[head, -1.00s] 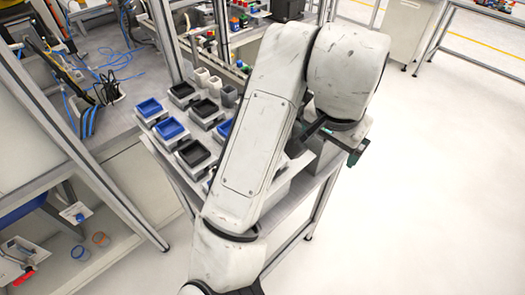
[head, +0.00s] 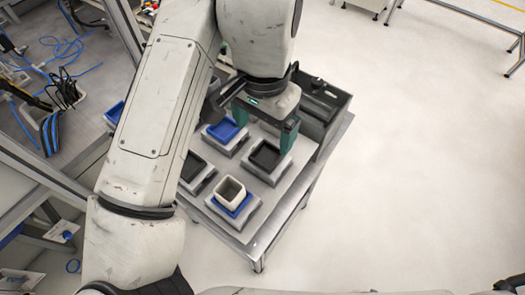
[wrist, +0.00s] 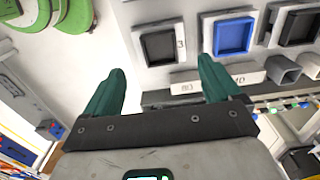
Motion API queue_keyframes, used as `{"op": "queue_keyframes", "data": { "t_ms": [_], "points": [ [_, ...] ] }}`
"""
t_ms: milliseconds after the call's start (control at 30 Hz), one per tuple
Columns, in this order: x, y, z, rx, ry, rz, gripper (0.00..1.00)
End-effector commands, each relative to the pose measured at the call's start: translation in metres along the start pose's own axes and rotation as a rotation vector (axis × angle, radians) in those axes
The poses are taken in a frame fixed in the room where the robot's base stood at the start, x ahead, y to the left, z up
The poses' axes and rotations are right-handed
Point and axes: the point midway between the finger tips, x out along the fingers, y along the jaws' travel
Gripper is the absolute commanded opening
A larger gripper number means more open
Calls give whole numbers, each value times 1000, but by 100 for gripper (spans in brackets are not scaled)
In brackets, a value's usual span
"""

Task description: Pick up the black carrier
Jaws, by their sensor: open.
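A black carrier (head: 265,156) sits in a grey holder on the metal table, just below my gripper in the head view. A second black carrier (head: 191,165) is further left, partly hidden by my arm. My gripper (head: 266,125) is open with green fingers, empty, above the table. In the wrist view, my gripper (wrist: 160,75) has its fingers spread. A black carrier (wrist: 160,46) appears beyond the fingertips, next to a "3" mark, apart from them. Another black carrier (wrist: 300,26) is at the right edge. I cannot tell which carrier matches across views.
A blue carrier (head: 223,131) sits behind the black ones. A dark bin (head: 325,101) stands at the table's right back. Floor right of the table is clear.

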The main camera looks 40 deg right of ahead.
Motion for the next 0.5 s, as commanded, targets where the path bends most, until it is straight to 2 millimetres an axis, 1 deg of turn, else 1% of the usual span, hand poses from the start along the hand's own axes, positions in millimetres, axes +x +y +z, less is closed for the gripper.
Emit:
{"op": "queue_keyframes", "data": {
  "t_ms": [33, 133, 200, 367, 500],
  "points": [
    [9, 1, -1, -1, 3, 4, 90],
    [23, 1, -1, -1, 3, 3, 90],
    [30, 0, -1, -2, 3, 1, 90],
    [38, 0, -2, 0, 1, 0, 90],
    [54, 2, -7, -1, 1, 3, 90]
  ]
}}
